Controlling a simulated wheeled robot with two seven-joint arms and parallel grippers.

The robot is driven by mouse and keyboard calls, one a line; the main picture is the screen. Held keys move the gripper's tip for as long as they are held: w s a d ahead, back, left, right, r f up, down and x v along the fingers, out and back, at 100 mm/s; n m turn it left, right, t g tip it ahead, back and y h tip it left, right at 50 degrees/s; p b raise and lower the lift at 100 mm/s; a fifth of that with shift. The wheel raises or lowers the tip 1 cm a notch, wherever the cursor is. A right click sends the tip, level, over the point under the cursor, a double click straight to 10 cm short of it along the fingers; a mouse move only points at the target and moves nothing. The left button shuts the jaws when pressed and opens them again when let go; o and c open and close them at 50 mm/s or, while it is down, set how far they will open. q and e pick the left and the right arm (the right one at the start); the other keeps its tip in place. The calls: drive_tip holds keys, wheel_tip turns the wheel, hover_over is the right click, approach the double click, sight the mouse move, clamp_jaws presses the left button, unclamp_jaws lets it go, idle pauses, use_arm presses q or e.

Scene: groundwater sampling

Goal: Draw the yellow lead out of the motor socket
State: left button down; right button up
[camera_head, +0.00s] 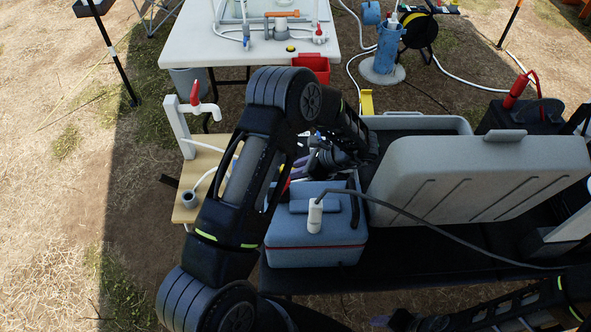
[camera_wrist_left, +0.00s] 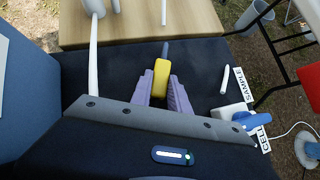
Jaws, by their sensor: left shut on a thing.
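In the left wrist view, the purple fingers of my left gripper (camera_wrist_left: 160,92) are shut on a yellow block-like piece (camera_wrist_left: 161,78), which looks like the end of the yellow lead. A grey-blue tip (camera_wrist_left: 165,50) sticks out of its far end. I cannot make out a motor socket around that tip. In the head view my left gripper (camera_head: 302,160) is mostly hidden by my own arm, just behind the blue cooler box. My right gripper (camera_head: 385,321) is at the bottom edge, dark and partly cut off; its opening is unclear.
The blue cooler box (camera_head: 285,253) carries a white connector (camera_head: 315,215) with a dark cable. A grey case (camera_head: 470,190) stands open to its right. A wooden stand (camera_head: 200,165) with a red-handled tap is left. White SAMPLE and CELL labels (camera_wrist_left: 240,88) lie right in the wrist view.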

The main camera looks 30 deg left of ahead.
use_arm(q)
drive_tip(key=shift+s+d+f, duration=0.1)
drive_tip(key=shift+s+f, duration=0.15)
drive_tip(key=shift+f, duration=0.3)
drive_tip(key=c, duration=1.2)
unclamp_jaws()
drive_tip(key=shift+f, duration=0.15)
drive_tip(key=shift+o, duration=0.2)
drive_tip(key=shift+w+d+r+b, duration=0.2)
drive_tip(key=shift+d+r+b, duration=0.1)
drive_tip(key=shift+d+r, duration=0.15)
drive_tip(key=v, duration=0.6)
drive_tip(key=shift+w+a+r+b, duration=0.25)
drive_tip(key=shift+a+r+b, duration=0.05)
drive_tip(key=shift+b, duration=0.1)
drive_tip(key=shift+w+d+r, duration=0.1)
drive_tip(key=shift+d+r, duration=0.25)
drive_tip(key=shift+r, duration=0.25)
